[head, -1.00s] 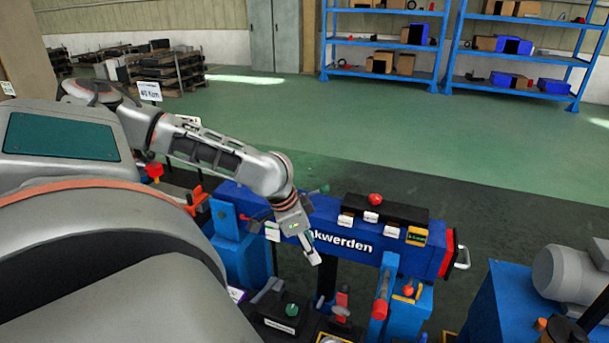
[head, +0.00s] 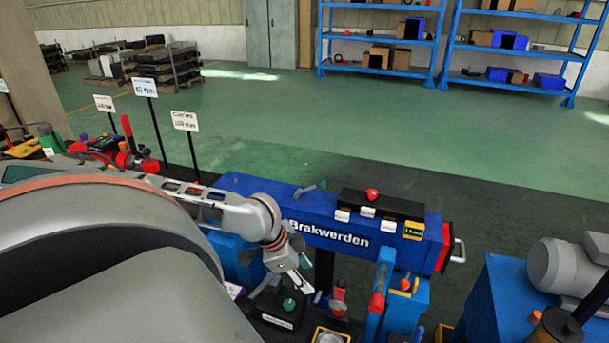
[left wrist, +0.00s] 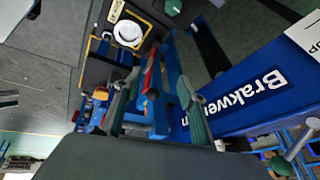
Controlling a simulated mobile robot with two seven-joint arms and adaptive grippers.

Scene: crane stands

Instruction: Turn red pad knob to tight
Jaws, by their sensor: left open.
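Several red parts show on the blue stand; I cannot tell which is the red pad knob. A red knob (head: 376,303) sits on a blue upright, and a red lever (head: 339,294) stands left of it. A red button (head: 372,194) tops the black box on the blue beam. My left gripper (head: 304,278) is open and empty in front of the beam, left of the red lever. In the left wrist view its fingers (left wrist: 158,98) are spread, with a red part (left wrist: 149,76) beyond and between them; they look apart from it. My right gripper is not in view.
The blue beam (head: 250,187) marked "Brakwerden" runs behind the gripper. A green knob (head: 289,304) is close below it. A blue machine with a grey motor (head: 558,268) stands at the right. Sign posts (head: 144,88) and levers crowd the left.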

